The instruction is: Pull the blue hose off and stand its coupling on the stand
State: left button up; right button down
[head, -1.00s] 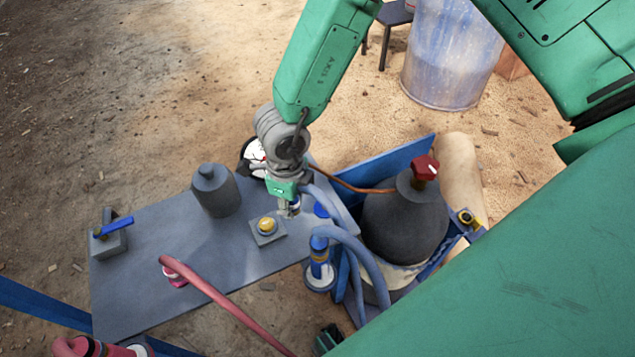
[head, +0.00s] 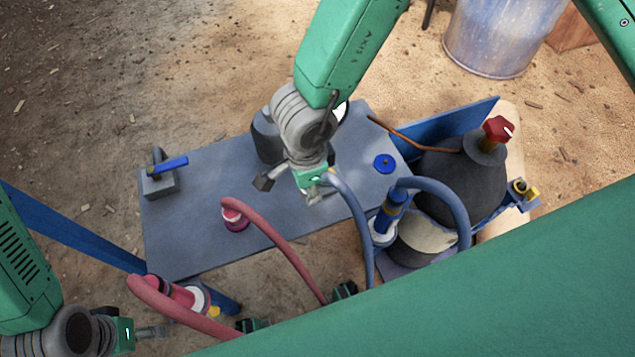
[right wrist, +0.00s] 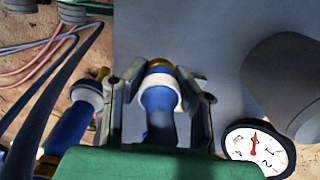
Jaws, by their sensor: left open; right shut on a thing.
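My right gripper (head: 305,190) is shut on a blue hose coupling (right wrist: 160,90), with a white collar and brass end, over the grey table (head: 190,235). In the head view the gripper mostly hides the coupling; its blue hose (head: 352,210) curves down to the right. A round blue disc (head: 385,163) lies on the table right of the gripper; I cannot tell whether it is the stand. Another blue coupling (head: 392,208) stands upright beside the table's right edge, with a blue hose from its top. My left gripper (head: 155,331) is open and empty at lower left.
A red hose (head: 275,240) ends at a pink fitting on the table. A red coupling (head: 185,293) lies near my left gripper. A blue-handled valve (head: 162,178), a grey bottle (right wrist: 290,85) and a gauge (right wrist: 258,148) stand around. A dark vessel (head: 465,185) has a red knob.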

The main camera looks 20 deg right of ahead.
jog(key=shift+a+f+b, duration=0.2)
jog(key=shift+f+b, duration=0.45)
jog(key=shift+a+f+b, duration=0.2)
jog(key=shift+f+b, duration=0.4)
jog(key=shift+d+f+b, duration=0.45)
jog(key=shift+d+b, duration=0.05)
jog(key=shift+d, duration=0.15)
jog(key=shift+d+f+b, duration=0.45)
jog(key=shift+d+b, duration=0.05)
jog(key=shift+d, duration=0.1)
jog(key=shift+s, duration=0.15)
jog(key=shift+s+a+f, duration=0.1)
jog(key=shift+a, duration=0.65)
jog(key=shift+a+f, duration=0.1)
pick_arm(q)
jog(key=shift+f, duration=2.55)
pick_arm(e)
jog(key=shift+w+d, duration=0.25)
jog(key=shift+d, duration=0.1)
pick_arm(q)
jog(key=shift+a, duration=0.1)
pick_arm(e)
jog(key=shift+a, duration=0.15)
pick_arm(q)
jog(key=shift+r, duration=0.1)
